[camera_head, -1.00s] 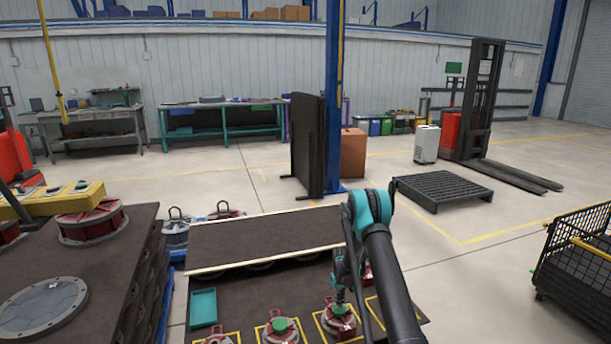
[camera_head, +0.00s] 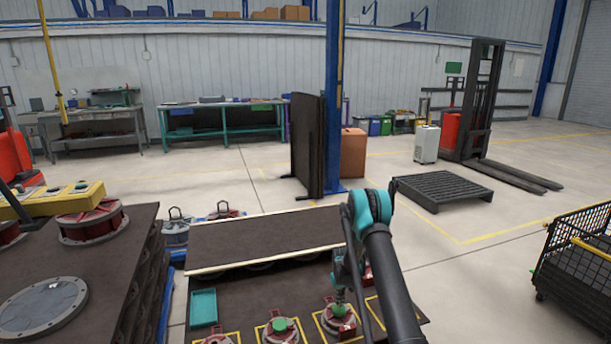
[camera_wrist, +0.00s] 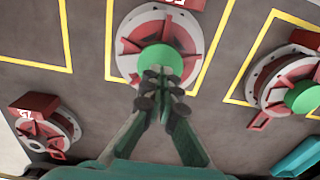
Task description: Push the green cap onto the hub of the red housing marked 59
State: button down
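The red housing (camera_wrist: 205,30) under my gripper stands in a yellow-outlined square, with a pale round flange. Its label block is cut off at the top of the wrist view, so I cannot read the number. The green cap (camera_wrist: 160,60) sits at its centre; whether it is fully seated I cannot tell. My gripper (camera_wrist: 160,85) has its fingertips together over the cap's near edge, with nothing visible between them; contact is unclear. In the head view my gripper (camera_head: 340,293) points down at this housing (camera_head: 338,325), and the arm hides part of it.
Another housing with a green cap (camera_wrist: 304,98) stands to the right in the wrist view. An uncapped red housing (camera_wrist: 55,132) stands at lower left. A teal tray (camera_head: 203,308) lies on the dark table. A raised dark board (camera_head: 265,240) lies behind the housings.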

jog(key=shift+f, duration=0.95)
jog(key=shift+r, duration=3.5)
